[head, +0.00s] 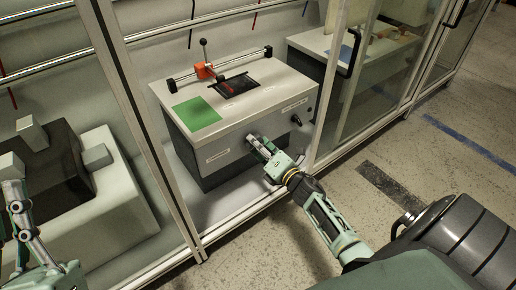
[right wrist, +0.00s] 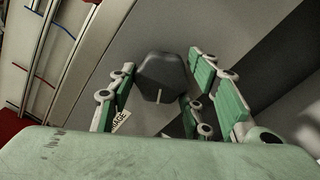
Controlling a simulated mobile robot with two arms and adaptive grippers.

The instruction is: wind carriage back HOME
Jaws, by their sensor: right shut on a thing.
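A grey-white box machine (head: 222,130) stands in the cabinet. On its top an orange-red carriage (head: 205,71) with an upright black-knobbed lever sits on a rail (head: 240,62), roughly mid-rail. My right gripper (head: 258,146) is at the machine's front face. In the right wrist view its fingers are shut around a dark knob (right wrist: 162,76) with a short white mark; in the head view the gripper hides this knob. A label partly reading "AGE" (right wrist: 121,121) lies beside it. My left gripper (head: 17,200) is at the lower left, away from the machine; its opening is unclear.
A green pad (head: 196,114) and a black tray (head: 236,86) lie on the machine's top. Another dark knob (head: 296,119) is on its front at the right. Cabinet frame posts (head: 130,110) and a glass door (head: 385,75) flank the opening. Floor at the right is clear.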

